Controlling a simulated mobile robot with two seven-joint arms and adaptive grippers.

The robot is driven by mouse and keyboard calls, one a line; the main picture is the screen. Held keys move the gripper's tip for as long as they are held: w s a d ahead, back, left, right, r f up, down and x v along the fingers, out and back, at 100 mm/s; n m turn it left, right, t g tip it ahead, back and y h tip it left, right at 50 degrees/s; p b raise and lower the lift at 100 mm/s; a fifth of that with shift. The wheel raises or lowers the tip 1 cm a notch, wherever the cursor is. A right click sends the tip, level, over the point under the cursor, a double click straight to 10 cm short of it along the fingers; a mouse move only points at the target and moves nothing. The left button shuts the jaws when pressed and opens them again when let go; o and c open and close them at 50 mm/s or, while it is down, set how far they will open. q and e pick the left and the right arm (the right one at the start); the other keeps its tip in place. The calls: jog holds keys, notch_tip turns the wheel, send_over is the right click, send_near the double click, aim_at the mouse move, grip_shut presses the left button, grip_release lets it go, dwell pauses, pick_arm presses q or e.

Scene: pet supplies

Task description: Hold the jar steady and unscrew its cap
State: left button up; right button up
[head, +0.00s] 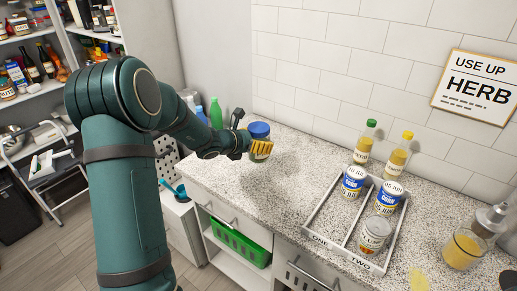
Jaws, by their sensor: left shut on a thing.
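The jar has a blue cap (259,129) and is at the back left of the speckled counter, near the wall corner. The cap is on the jar. My left gripper (259,147) comes in from the left and is shut on the jar body below the cap. The gripper hides most of the jar's body, and I cannot tell whether its base touches the counter. My right gripper is not in view.
A white divided tray (341,231) with several cans stands on the right. Two bottles (364,141) with green and yellow caps stand behind it. The counter between jar and tray is clear.

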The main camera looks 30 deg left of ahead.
pick_arm(q)
jog(key=shift+r, duration=0.4)
jog(key=o, duration=0.4)
jog(key=c, duration=0.4)
jog(key=shift+f, duration=0.1)
